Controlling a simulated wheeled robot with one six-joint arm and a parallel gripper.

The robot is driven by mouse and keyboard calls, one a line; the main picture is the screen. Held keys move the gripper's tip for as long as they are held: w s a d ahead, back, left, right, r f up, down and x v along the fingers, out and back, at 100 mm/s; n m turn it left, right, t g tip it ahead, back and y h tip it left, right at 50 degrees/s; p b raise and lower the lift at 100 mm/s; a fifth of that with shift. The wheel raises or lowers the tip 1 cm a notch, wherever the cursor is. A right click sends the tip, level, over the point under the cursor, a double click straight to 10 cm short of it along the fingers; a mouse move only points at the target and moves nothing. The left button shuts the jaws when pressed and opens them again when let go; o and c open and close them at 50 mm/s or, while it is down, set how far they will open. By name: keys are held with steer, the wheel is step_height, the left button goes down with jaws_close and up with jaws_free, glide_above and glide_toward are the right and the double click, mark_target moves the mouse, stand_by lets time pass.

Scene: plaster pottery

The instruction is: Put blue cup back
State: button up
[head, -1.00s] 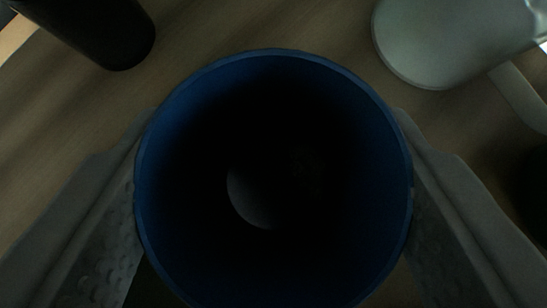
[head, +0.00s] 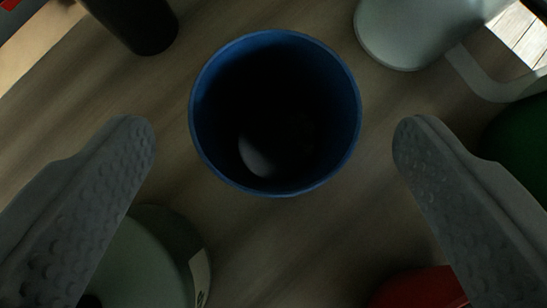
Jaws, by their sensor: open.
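The blue cup (head: 275,190) stands upright on a wooden surface, seen from above into its dark inside. A pale spot shows at its bottom. My gripper (head: 273,135) is open, with one grey studded finger on each side of the picture. The fingers are apart from the cup, with clear gaps on both sides, and the cup's rim lies between and a little beyond the fingertips.
The wooden surface (head: 290,235) holds a black cylinder (head: 140,22) at upper left and a pale mug (head: 408,35) at upper right. A grey-green vessel (head: 150,255) is at lower left, a red object (head: 420,290) at lower right, and a dark green one (head: 522,140) at the right edge.

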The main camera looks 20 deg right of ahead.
steer(key=v, duration=0.7)
steer(key=shift+s+r, duration=0.2)
steer(key=shift+s, duration=0.05)
steer(key=shift+a, duration=0.1)
steer(key=s+d+r+n+t+y, duration=0.1)
steer(key=s+r+t, duration=0.2)
steer(key=s, duration=0.7)
steer(key=s+d+r+n+t+y, duration=0.1)
steer(key=s+r+n+t, duration=0.1)
steer(key=s, duration=0.8)
steer(key=s+d+r+n+t+y, duration=0.1)
steer(key=s+r+t, duration=0.3)
steer(key=s, duration=0.6)
step_height(320, 180, up, 3)
steer(key=shift+d+f+n+y, duration=0.2)
steer(key=shift+d+n+y, duration=0.25)
steer(key=shift+n, duration=0.25)
